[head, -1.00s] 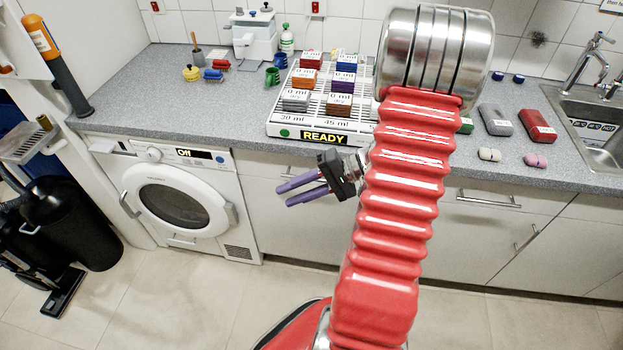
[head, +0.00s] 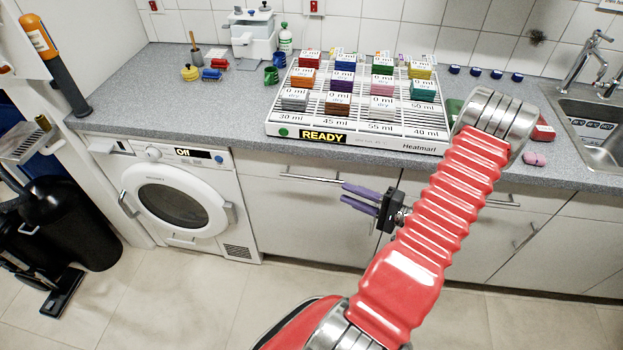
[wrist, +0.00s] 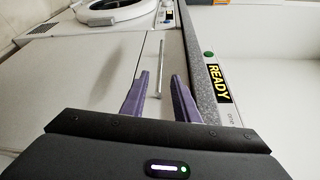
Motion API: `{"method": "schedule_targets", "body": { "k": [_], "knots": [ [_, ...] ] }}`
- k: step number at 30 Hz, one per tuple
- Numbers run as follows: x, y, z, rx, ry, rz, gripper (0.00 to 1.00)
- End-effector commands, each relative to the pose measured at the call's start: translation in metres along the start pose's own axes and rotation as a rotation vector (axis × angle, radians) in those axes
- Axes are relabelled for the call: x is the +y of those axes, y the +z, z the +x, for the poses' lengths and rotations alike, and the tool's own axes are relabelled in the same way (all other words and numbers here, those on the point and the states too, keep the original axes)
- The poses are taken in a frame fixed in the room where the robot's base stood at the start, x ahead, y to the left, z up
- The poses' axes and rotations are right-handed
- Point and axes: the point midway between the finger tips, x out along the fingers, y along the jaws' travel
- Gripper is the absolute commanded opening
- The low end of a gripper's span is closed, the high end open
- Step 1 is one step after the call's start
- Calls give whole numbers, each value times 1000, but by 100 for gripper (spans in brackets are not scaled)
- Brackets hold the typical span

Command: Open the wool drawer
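The drawer front (head: 272,162) right of the washing machine is closed, with a long metal bar handle (head: 305,177). No label naming it as the wool drawer is readable. My gripper (head: 343,193) is open and empty, its two purple fingers pointing left near the handle's right end. In the wrist view my gripper (wrist: 160,78) has the handle (wrist: 161,62) ahead, lined up with the gap between the fingers. I see no grip on it. Another drawer with a bar handle (head: 500,202) lies to the right, partly behind my arm.
A white rack marked READY (head: 355,141) with several coloured blocks stands on the grey counter (head: 190,105) above. The washing machine (head: 180,195) is at left, a black bin (head: 75,225) beyond it. A sink (head: 598,130) is at right. Floor before the drawers is clear.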

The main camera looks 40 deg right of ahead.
Motion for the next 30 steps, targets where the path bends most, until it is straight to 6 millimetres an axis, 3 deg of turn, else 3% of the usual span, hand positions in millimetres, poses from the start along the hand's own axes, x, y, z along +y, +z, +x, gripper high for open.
{"method": "schedule_targets", "body": {
  "k": [11,30],
  "knots": [
    [0,1,8,-3,1,1,28],
    [0,2,87,-5,2,0,28]
  ]
}}
